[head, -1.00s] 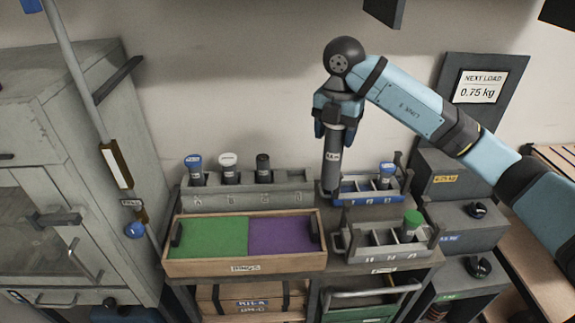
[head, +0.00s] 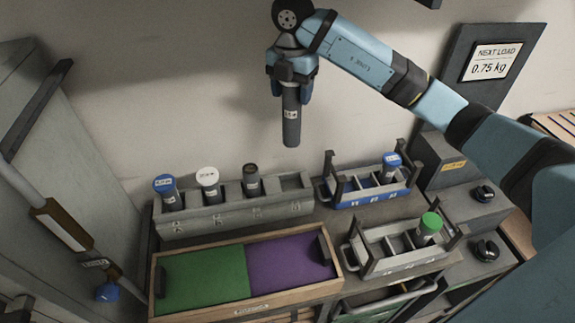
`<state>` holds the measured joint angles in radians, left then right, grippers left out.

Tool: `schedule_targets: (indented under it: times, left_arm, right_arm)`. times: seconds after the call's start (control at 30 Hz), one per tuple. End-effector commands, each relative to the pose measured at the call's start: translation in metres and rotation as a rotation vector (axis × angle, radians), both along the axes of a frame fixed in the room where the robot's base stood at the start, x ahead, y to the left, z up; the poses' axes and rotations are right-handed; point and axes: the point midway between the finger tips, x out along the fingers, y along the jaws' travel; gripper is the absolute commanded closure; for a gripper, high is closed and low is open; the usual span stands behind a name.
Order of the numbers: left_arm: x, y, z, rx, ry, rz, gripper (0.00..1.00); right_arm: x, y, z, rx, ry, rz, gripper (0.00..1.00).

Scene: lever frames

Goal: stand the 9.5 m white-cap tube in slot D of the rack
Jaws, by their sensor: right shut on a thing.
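My right gripper (head: 292,82) is shut on a dark grey tube (head: 291,128), held upright in the air. Its small label is too blurred to read surely, and its cap is hidden between the fingers. The grey rack (head: 225,222) stands below, with a blue-cap tube (head: 167,190) in slot A, a white-cap tube (head: 209,183) in B and a black-cap tube (head: 252,179) in C. Slot D (head: 292,182), at the right end, is empty. The held tube hangs above the right end of the rack, well clear of it. My left gripper is not in view.
A blue rack (head: 345,202) with a blue-cap tube stands right of the grey rack. A grey carrier (head: 397,262) with a green-cap tube is in front of it. A wooden tray (head: 205,312) with green and purple pads lies in front.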

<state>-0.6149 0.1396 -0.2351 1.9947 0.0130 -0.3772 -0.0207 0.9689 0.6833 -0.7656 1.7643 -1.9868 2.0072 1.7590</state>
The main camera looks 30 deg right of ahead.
Motion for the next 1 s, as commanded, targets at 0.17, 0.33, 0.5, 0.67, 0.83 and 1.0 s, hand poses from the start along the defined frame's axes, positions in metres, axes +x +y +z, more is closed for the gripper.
schedule_targets:
  times: [0.17, 0.33, 0.5, 0.67, 0.83, 1.0]
  left_arm:
    - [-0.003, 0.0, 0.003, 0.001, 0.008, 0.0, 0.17]
    - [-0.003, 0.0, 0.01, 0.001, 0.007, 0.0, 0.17]
    - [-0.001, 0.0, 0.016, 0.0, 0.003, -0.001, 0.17]
    - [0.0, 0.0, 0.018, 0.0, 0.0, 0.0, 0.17]
    - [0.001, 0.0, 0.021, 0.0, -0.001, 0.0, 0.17]
    - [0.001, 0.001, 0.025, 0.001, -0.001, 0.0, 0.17]
  right_arm:
    - [-0.001, 0.0, -0.046, 0.0, 0.006, 0.0, 0.93]
    - [-0.001, 0.0, -0.092, 0.0, 0.006, 0.0, 0.93]
    - [-0.001, 0.0, -0.125, 0.0, 0.003, -0.001, 0.93]
    - [0.0, 0.0, -0.138, 0.001, 0.001, 0.001, 0.93]
    - [-0.001, 0.0, -0.154, 0.0, 0.003, 0.001, 0.93]
    - [-0.001, 0.0, -0.178, 0.0, 0.003, 0.001, 0.93]
